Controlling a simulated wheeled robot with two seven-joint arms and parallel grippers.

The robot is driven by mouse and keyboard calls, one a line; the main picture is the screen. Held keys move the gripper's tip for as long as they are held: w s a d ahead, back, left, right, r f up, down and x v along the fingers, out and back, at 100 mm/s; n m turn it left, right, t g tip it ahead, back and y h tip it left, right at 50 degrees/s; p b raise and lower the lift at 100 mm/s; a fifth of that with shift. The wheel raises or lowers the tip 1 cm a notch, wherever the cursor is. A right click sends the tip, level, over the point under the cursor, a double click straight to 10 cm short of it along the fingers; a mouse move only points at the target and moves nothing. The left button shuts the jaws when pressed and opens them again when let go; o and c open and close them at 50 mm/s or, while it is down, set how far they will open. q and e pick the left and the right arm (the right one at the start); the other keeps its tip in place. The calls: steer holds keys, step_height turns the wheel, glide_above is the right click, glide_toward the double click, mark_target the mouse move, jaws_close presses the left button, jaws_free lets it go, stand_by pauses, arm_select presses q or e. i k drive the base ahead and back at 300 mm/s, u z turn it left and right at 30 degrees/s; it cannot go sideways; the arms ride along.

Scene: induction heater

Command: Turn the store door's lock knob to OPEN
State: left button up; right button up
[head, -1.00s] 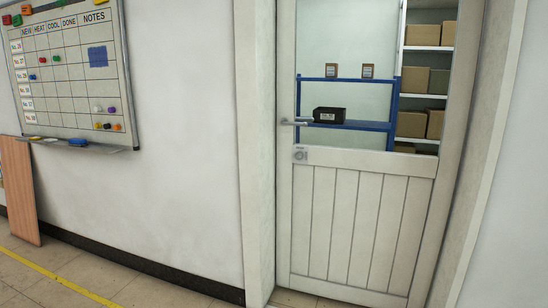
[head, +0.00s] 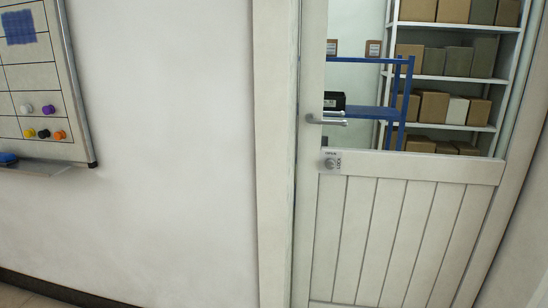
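The store door (head: 400,225) is off-white with a glazed upper half and vertical panelling below, and it looks closed in its frame. Its round grey lock knob (head: 330,164) sits on a small labelled plate (head: 334,154) at the door's left edge. OPEN appears to be at the plate's top and LOCK on its right side; the print is small, and I cannot tell which way the knob points. A silver lever handle (head: 325,119) is just above the plate. Neither of my grippers is in view.
A whiteboard (head: 38,75) with coloured magnets and a ledge hangs on the wall at left. Bare wall (head: 160,140) lies between it and the door frame (head: 272,150). Through the glass are a blue rack (head: 402,100) and white shelves (head: 458,78) with boxes.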

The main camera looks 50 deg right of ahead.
mark_target(330, 164)
steer(key=z, duration=0.35)
steer(key=i, duration=1.2)
steer(key=z, duration=0.9)
